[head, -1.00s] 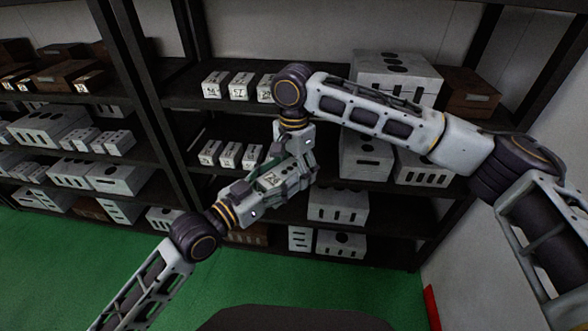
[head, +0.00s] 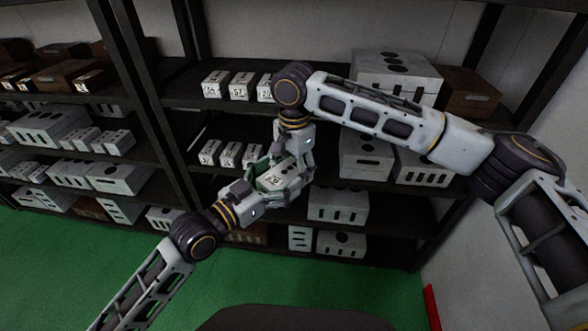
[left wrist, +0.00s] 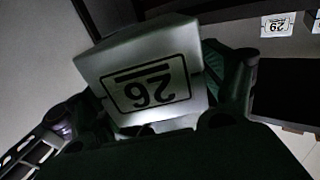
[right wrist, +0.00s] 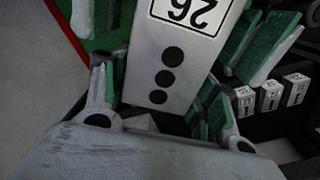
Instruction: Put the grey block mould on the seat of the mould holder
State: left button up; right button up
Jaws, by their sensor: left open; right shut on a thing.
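The grey block mould (head: 273,180) is a pale box with a framed label 26 and is held in the air in front of the shelves. My right gripper (head: 296,160) is shut on it. In the right wrist view the mould (right wrist: 165,60) sits between the green pads, showing three dark holes in a row below the label. My left gripper (head: 268,187) is open around the mould's other end. In the left wrist view the label face of the mould (left wrist: 145,75) stands between the spread fingers. The mould holder is not seen in any view.
Dark shelves with several pale blocks (head: 338,205) and small numbered blocks (head: 230,155) stand close behind both grippers. A wooden box (head: 468,92) is at the upper right. The green floor (head: 330,285) in front is clear. A red object (head: 432,308) stands by the right wall.

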aim_at(279, 176)
pick_arm(q)
jog(key=shift+r, duration=4.95)
jog(key=shift+f, duration=0.15)
